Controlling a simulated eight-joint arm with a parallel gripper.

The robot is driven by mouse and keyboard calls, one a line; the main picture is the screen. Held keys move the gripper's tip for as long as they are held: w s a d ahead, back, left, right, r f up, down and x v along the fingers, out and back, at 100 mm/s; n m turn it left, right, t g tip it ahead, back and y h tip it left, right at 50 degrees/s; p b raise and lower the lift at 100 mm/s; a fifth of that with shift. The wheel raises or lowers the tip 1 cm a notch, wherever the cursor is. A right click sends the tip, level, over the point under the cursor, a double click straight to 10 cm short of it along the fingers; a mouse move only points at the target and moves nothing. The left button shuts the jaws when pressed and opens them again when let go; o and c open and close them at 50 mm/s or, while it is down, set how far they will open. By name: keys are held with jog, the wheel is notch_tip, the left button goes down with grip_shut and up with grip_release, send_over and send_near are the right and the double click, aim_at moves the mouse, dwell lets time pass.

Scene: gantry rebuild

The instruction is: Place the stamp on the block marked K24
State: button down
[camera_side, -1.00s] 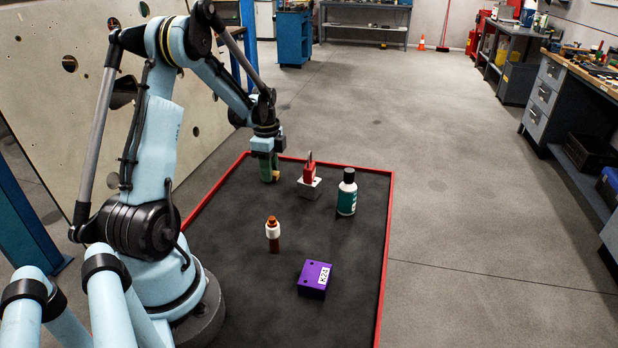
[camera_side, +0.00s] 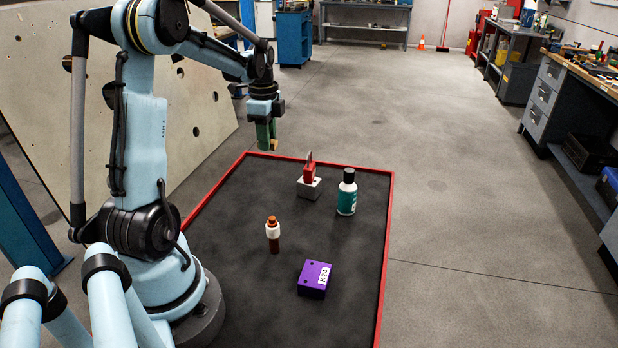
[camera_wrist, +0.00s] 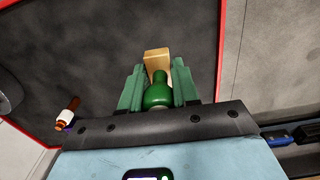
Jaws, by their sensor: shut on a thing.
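My gripper (camera_side: 266,132) is raised above the far left part of the dark mat (camera_side: 240,290). Its green fingers are shut on the stamp, which has a rounded green handle and a tan wooden base. In the wrist view the stamp (camera_wrist: 157,92) sits between the fingers (camera_wrist: 158,90), its base pointing away from the wrist. In the side view the stamp is mostly hidden by the fingers. The purple block marked K24 (camera_side: 311,284) lies on the near part of the mat, its top bare, well apart from my gripper.
A small brown bottle with an orange cap (camera_side: 273,236) stands between my gripper and the block. A white-and-teal bottle with a black cap (camera_side: 347,193) stands at the right. A red-handled tool (camera_side: 309,174) stands in a grey block (camera_side: 309,188). A red rim (camera_side: 387,235) edges the mat.

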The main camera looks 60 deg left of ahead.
notch_tip(320, 180, up, 10)
jog(key=shift+f, duration=0.25)
jog(key=shift+w+d+r, duration=0.2)
jog(key=shift+d+r, duration=0.1)
jog(key=shift+d, duration=0.2)
jog(key=w+d+r+m, duration=0.2)
jog(key=d+m, duration=0.5)
jog(key=d, duration=1.5)
jog(key=s+d+f+m, duration=0.3)
jog(key=s+d+m, duration=0.8)
jog(key=s+d, duration=0.85)
send_over(315, 273)
notch_tip(315, 273, down, 11)
jog(key=shift+f, duration=2.15)
